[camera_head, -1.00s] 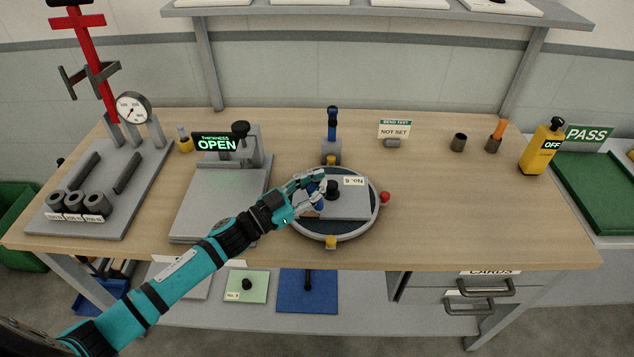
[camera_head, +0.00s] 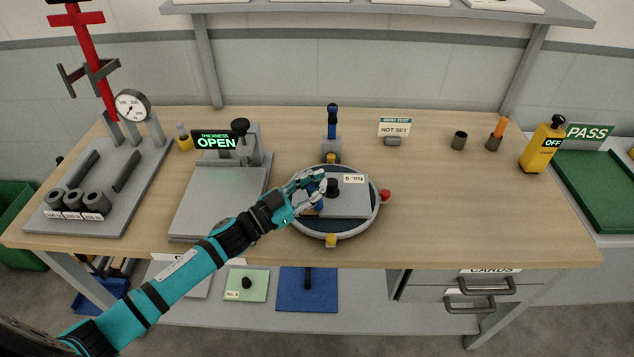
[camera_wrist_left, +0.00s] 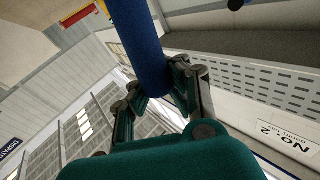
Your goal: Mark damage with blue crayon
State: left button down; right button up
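My left gripper (camera_head: 312,190) is over the left part of a grey plate (camera_head: 350,206) with a black knob (camera_head: 333,187) and an upside-down number label. The plate lies on a round turntable (camera_head: 372,222). The left gripper is shut on a blue crayon (camera_head: 318,204), which shows low between the fingers, close to the plate. The crayon also shows as a thick blue cylinder between the fingers in the left wrist view (camera_wrist_left: 140,45). Whether its tip touches the plate cannot be told, and no mark is clearly visible. My right gripper is not in view.
A thickness gauge (camera_head: 215,200) reading OPEN stands left of the turntable. A blue-handled upright piece (camera_head: 332,122) stands just behind it. A red knob (camera_head: 385,196) is on its right rim. The table's right front is clear.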

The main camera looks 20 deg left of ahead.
pick_arm(q)
jog(key=shift+s+a, duration=0.15)
jog(key=shift+a, duration=0.4)
jog(key=shift+s+a+f, duration=0.1)
jog(key=shift+s+a, duration=0.2)
jog(key=shift+a, duration=0.6)
jog(key=shift+s+a, duration=0.25)
jog(key=shift+a, duration=0.6)
notch_tip(320, 180, up, 7)
jog(key=p, duration=0.7)
dwell(0.4)
